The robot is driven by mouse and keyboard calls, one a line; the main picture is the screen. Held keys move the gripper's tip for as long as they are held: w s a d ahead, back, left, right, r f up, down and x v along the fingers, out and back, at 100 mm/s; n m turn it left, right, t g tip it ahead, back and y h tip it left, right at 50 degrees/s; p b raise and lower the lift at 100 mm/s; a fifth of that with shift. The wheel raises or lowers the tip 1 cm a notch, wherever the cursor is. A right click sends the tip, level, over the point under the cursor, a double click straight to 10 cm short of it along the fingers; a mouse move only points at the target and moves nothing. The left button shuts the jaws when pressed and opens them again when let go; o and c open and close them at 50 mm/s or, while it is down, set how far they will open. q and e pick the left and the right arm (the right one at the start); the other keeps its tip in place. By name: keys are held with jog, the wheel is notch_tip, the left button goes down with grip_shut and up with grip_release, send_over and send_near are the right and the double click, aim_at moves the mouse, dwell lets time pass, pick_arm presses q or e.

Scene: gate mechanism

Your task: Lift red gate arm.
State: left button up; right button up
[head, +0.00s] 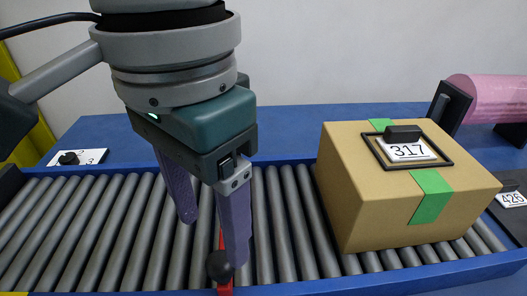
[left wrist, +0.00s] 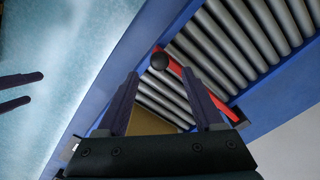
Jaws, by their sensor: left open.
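The red gate arm (head: 221,240) lies across the conveyor rollers, mostly hidden behind my left gripper in the head view. The left wrist view shows more of the red arm (left wrist: 206,92), running over the rollers. A black ball knob (head: 220,266) sits at its near end, by the conveyor's front rail; it also shows in the left wrist view (left wrist: 159,61). My left gripper (head: 212,243) is open above the rollers, its fingertips close to the knob. In the left wrist view the knob appears just beyond the gap between the fingertips (left wrist: 159,76). Two dark parallel fingers (left wrist: 20,90), apparently my right gripper, stand apart at the left edge.
A cardboard box (head: 370,210) with green tape and label 317 stands on the rollers at right. A pink roll (head: 487,98) lies behind it. Blue rails (head: 370,284) edge the conveyor (head: 285,225). A label plate with a black knob (head: 70,158) is at back left.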

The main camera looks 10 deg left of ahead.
aim_at(219, 261)
pick_arm(q)
notch_tip(219, 261, down, 8)
jog(key=shift+r+b, duration=0.15)
jog(key=shift+b, duration=0.25)
grip_shut()
dwell(0.4)
dwell(0.8)
